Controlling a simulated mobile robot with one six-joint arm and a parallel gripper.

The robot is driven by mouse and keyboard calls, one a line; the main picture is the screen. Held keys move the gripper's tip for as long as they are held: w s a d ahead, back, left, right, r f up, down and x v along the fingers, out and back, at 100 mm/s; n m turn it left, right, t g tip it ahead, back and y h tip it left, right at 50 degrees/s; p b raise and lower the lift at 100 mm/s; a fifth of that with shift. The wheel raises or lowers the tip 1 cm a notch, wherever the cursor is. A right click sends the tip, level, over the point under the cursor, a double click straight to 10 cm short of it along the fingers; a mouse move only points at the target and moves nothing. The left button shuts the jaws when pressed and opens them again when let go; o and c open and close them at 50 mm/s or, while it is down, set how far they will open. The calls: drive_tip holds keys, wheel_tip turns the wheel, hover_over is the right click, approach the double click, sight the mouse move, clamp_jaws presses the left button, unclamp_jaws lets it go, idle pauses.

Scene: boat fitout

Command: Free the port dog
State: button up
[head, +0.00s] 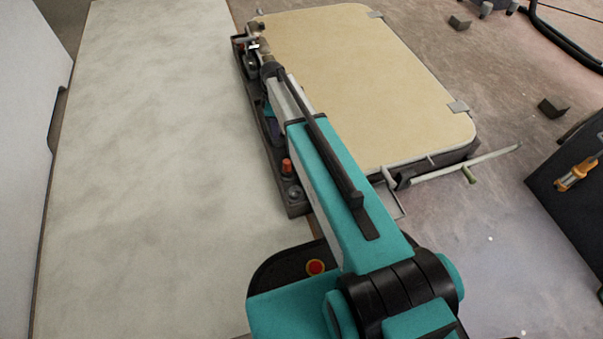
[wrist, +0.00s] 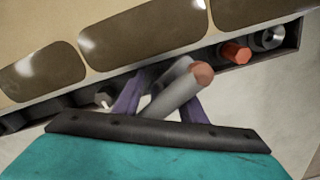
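A beige hatch-like panel (head: 380,80) with rounded corners lies on a dark frame. Grey clips sit on its right side, at the far corner (head: 375,14) and near corner (head: 459,107); I cannot tell which fitting is the port dog. My gripper (head: 262,48) is over the far end of a dark tool tray (head: 297,208) along the panel's left side. In the wrist view its purple fingers (wrist: 165,92) are on either side of a grey cylinder with a reddish-brown end (wrist: 178,90), perhaps a mallet head. The cylinder hides the fingertips, so the grip is unclear.
The tray holds an orange-red piece (wrist: 236,52) and a grey round piece (wrist: 270,38). A pale surface (head: 140,150) on the left is clear. A dark box (head: 575,210) stands right.

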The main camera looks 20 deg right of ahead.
drive_tip(key=shift+f+n+b, duration=0.1)
drive_tip(key=shift+n+b, duration=0.2)
drive_tip(key=shift+b, duration=0.2)
drive_tip(key=shift+r, duration=0.4)
wheel_tip(320, 180, up, 13)
drive_tip(key=p, duration=0.6)
drive_tip(key=shift+s+r+p, duration=0.2)
drive_tip(key=shift+r+p, duration=0.05)
drive_tip(key=shift+p, duration=0.3)
drive_tip(key=s+f+m+g+p, duration=0.1)
drive_tip(key=s+m+g+p, duration=0.2)
drive_tip(key=s+m+p, duration=0.6)
drive_tip(key=shift+s+f+g+p, duration=0.3)
drive_tip(key=shift+s+p, duration=6.65)
drive_tip(key=shift+s, duration=3.15)
drive_tip(key=shift+a, duration=0.1)
